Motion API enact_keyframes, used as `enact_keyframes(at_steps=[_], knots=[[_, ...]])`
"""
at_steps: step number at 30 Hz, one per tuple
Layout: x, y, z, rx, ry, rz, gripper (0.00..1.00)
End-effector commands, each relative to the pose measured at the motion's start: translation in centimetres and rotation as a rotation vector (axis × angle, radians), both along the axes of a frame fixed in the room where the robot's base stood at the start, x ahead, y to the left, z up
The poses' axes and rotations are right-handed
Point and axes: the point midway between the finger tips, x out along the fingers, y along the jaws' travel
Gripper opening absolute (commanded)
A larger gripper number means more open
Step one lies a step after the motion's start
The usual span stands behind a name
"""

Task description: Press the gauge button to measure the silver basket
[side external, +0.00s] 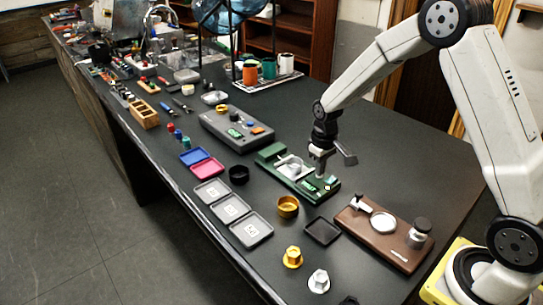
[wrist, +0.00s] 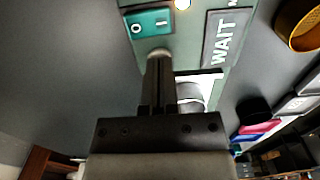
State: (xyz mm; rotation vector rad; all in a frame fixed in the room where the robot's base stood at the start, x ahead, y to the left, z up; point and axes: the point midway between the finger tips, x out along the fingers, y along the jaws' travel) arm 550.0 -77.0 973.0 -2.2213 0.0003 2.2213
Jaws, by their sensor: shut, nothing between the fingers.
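The green gauge (side external: 272,153) stands mid-bench in the side view. A silver, round-looking part (side external: 290,163), likely the silver basket, sits on its pale middle section; the wrist view shows a silver piece (wrist: 190,92) partly hidden behind my fingers. My gripper (side external: 320,176) is shut and empty, pointing down over the gauge's near end. In the wrist view my fingertips (wrist: 159,54) are just below a teal button marked O and I (wrist: 151,22); I cannot tell if they touch the gauge. A display beside it reads WAIT (wrist: 222,40).
A gold basket (side external: 288,206) and black tray (side external: 323,231) are near the gauge. A brown scale (side external: 398,245) is at right, a grey device (side external: 235,132) behind. Grey labelled trays (side external: 250,230) line the front edge. Bench right of the gauge is clear.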

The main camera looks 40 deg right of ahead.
Motion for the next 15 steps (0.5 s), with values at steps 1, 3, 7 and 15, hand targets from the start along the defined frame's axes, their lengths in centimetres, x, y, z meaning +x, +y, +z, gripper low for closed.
enact_keyframes(at_steps=[1, 3, 7, 15], knots=[[-0.01, 0.00, -0.09, 0.000, 0.001, 0.000, 0.00], [0.00, 0.00, -0.07, 0.000, 0.000, 0.000, 0.00], [0.00, 0.00, -0.05, 0.000, 0.000, 0.000, 0.00], [0.04, -0.01, 0.78, 0.000, -0.002, 0.000, 0.00]])
